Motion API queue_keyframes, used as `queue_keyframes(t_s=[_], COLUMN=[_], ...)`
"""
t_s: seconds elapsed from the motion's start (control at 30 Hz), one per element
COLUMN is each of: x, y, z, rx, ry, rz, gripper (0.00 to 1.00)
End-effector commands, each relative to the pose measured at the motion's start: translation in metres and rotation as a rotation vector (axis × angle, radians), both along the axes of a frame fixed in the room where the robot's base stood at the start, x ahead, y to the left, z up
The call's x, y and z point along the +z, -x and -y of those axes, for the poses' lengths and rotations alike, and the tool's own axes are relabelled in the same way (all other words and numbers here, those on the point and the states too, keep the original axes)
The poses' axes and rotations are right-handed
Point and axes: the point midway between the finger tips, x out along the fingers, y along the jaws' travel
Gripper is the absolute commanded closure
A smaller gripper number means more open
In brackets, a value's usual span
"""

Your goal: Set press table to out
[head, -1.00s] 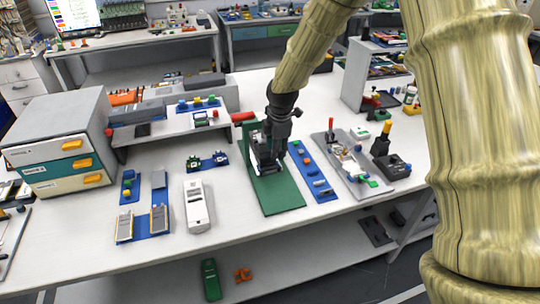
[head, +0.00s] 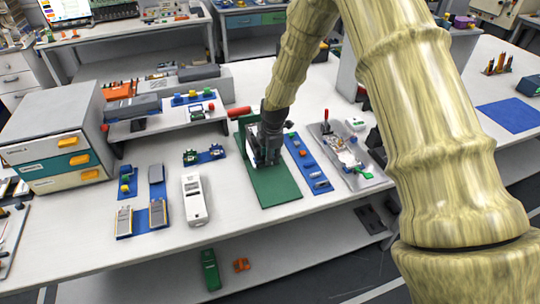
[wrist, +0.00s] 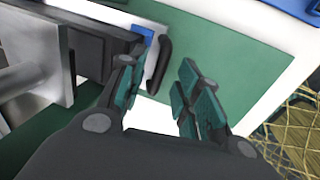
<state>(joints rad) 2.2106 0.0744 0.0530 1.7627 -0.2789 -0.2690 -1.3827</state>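The press stands on a green base plate (head: 278,190) on the white bench, with a red lever (head: 238,112) at its back left. My gripper (head: 263,160) is down at the press and hides much of it. In the wrist view, a black curved handle (wrist: 160,65) sits at the end of a grey and black sliding part (wrist: 100,48), beside a small blue patch (wrist: 143,34). My gripper's teal-padded fingers (wrist: 160,92) are apart with nothing held. The handle lies just beyond the gap, closer to the left finger. I cannot tell whether they touch.
A blue strip with small parts (head: 308,165) and a grey tray (head: 350,158) lie right of the press. A white device (head: 194,200) and blue fixtures (head: 140,215) lie left. A drawer cabinet (head: 55,140) stands far left. Bare bench lies before the plate.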

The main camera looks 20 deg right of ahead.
Motion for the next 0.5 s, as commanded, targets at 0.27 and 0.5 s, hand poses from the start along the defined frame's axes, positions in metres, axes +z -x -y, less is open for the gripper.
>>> queue_keyframes(t_s=[0.27, 0.5], x=[-0.014, -0.016], y=[-0.002, -0.003], z=[0.000, 0.000], rx=[0.000, 0.000], ry=[0.000, 0.000], rz=[-0.001, 0.000], gripper=[0.67, 0.67])
